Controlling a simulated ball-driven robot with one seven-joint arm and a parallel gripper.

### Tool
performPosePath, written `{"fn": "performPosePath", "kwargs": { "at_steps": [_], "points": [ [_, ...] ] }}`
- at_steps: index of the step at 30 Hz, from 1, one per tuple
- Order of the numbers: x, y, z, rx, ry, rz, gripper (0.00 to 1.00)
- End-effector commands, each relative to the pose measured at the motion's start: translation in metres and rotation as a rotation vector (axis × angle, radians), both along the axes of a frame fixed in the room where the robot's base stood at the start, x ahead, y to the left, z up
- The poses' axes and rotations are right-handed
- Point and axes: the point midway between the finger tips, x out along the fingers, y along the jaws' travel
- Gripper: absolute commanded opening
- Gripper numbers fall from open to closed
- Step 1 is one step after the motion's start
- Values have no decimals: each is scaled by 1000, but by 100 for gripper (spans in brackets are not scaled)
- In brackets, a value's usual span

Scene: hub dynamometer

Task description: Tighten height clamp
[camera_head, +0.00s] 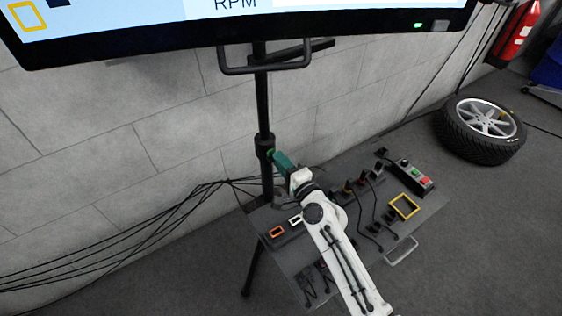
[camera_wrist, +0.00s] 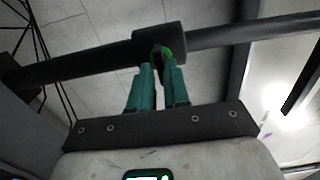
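The height clamp is a black collar (camera_head: 265,142) on the upright black pole of the stand. A small bright green part (camera_head: 270,152) shows on its side. In the wrist view the collar (camera_wrist: 160,42) sits around the pole, with its green knob (camera_wrist: 165,51) at my fingertips. My gripper (camera_head: 278,157) has teal fingers and reaches the clamp from the lower right. In the wrist view its two fingers (camera_wrist: 158,68) are close together, with a dark part of the knob between them. The fingers hide most of the knob.
A large screen (camera_head: 240,30) is mounted on the pole above. A grey equipment tray (camera_head: 290,255) with connectors and a control box (camera_head: 412,176) lies below. Cables (camera_head: 150,225) run left. A wheel (camera_head: 480,130) lies at right; a block wall (camera_head: 150,130) stands behind.

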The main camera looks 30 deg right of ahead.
Motion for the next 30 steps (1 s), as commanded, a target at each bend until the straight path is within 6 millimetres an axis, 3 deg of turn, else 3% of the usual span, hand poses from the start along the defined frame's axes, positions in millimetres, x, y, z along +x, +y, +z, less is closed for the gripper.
{"fn": "performPosePath", "kwargs": {
  "at_steps": [6,16,30],
  "points": [
    [0,0,1,-2,-1,0,35],
    [-6,1,1,-3,-2,1,35],
    [-87,2,-1,-2,0,0,35]
  ]
}}
